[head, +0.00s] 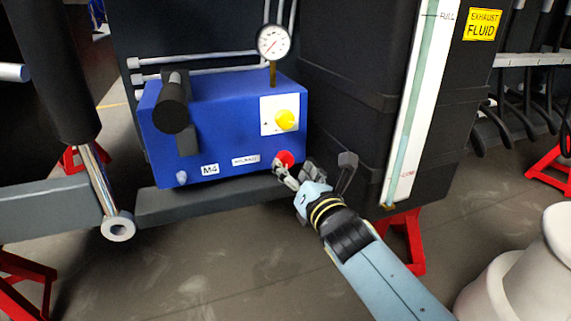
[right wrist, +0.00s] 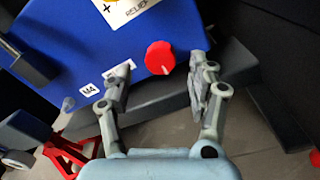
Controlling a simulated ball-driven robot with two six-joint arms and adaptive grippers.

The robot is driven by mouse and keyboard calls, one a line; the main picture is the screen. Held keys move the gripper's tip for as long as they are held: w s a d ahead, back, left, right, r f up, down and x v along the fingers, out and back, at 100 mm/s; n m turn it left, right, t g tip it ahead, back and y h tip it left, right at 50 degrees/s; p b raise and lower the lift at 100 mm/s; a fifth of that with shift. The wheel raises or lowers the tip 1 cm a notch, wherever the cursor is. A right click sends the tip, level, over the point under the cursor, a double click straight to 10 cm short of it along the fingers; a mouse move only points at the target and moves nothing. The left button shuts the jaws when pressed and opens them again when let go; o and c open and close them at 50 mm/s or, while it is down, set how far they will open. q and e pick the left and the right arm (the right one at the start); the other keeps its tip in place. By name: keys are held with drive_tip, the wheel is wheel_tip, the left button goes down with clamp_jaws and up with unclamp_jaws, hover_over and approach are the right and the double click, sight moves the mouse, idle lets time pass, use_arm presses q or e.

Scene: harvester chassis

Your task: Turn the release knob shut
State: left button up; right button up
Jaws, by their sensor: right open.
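The red knob (head: 285,158) is on the lower right of the front face of the blue box (head: 222,135). In the right wrist view the red knob (right wrist: 160,58) has a pale pointer mark on its face and sits between and beyond my open fingers. My right gripper (head: 293,172) is open, with its fingers close to the knob in the head view. In the right wrist view the gripper (right wrist: 162,88) holds nothing, and I cannot tell if a fingertip touches the knob. A label by the knob is partly hidden by a finger there. My left gripper is not in view.
A yellow knob (head: 286,120) on a white plate sits above the red knob. A pressure gauge (head: 273,42) stands on the box. A dark tank (head: 345,100) stands close on the right. A dark beam (head: 210,203) runs under the box. Red stands (head: 408,240) rise from the floor.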

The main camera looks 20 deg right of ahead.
sight(287, 163)
drive_tip(key=w, duration=0.5)
drive_tip(key=shift+a+b, duration=0.1)
drive_tip(key=shift+b, duration=0.25)
drive_tip(key=shift+c, duration=0.3)
drive_tip(key=shift+s+f, duration=0.1)
drive_tip(key=c, duration=1.1)
